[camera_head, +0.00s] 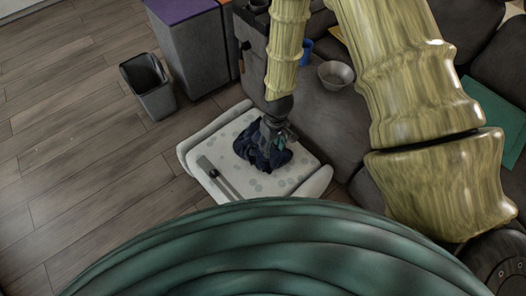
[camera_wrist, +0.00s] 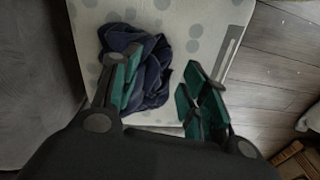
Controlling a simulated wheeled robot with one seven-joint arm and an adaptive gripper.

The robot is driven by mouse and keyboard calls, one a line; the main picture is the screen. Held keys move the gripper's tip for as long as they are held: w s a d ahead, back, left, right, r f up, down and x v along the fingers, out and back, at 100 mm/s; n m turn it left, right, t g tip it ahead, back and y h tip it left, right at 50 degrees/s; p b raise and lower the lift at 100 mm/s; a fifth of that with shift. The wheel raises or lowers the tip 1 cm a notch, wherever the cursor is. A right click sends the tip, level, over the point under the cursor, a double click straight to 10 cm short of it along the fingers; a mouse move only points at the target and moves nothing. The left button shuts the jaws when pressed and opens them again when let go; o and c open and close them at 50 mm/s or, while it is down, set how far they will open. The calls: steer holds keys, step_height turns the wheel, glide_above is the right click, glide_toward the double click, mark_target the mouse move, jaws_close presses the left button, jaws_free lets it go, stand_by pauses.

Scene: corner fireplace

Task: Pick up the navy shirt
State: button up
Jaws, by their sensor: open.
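The navy shirt (camera_head: 260,154) lies crumpled in a heap on a pale, grey-spotted seat (camera_head: 287,182) with rounded white sides. In the wrist view the shirt (camera_wrist: 151,75) is on the left, partly behind the left finger. My gripper (camera_head: 279,136) is at the shirt's upper right in the head view and hides part of it. In the wrist view my gripper (camera_wrist: 160,88) is open with green finger pads. The left finger overlaps the cloth, and the right finger is over the bare seat. I cannot tell whether the left finger touches the shirt.
A grey remote-like bar (camera_head: 216,175) lies on the seat's left side. A dark bin (camera_head: 149,88) stands on the wood floor at the upper left, beside a grey cabinet (camera_head: 192,55). A grey sofa with a metal bowl (camera_head: 336,74) is at the right. Floor at left is clear.

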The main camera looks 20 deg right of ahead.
steer(key=shift+n+h, duration=0.3)
steer(key=shift+n, duration=0.5)
steer(key=w+b, duration=0.2)
steer(key=w, duration=0.1)
steer(key=w+r+b, duration=0.1)
steer(key=w, duration=0.2)
steer(key=w+b, duration=0.2)
steer(key=w, duration=0.2)
steer(key=shift+d+r+b, duration=0.1)
steer(key=shift+r+b, duration=0.15)
steer(key=shift+b, duration=0.1)
step_height(320, 180, down, 11)
steer(key=b, duration=0.2)
steer(key=shift+w+r+b, duration=0.15)
steer(key=shift+r+b, duration=0.05)
steer(key=shift+b, duration=0.15)
jaws_close()
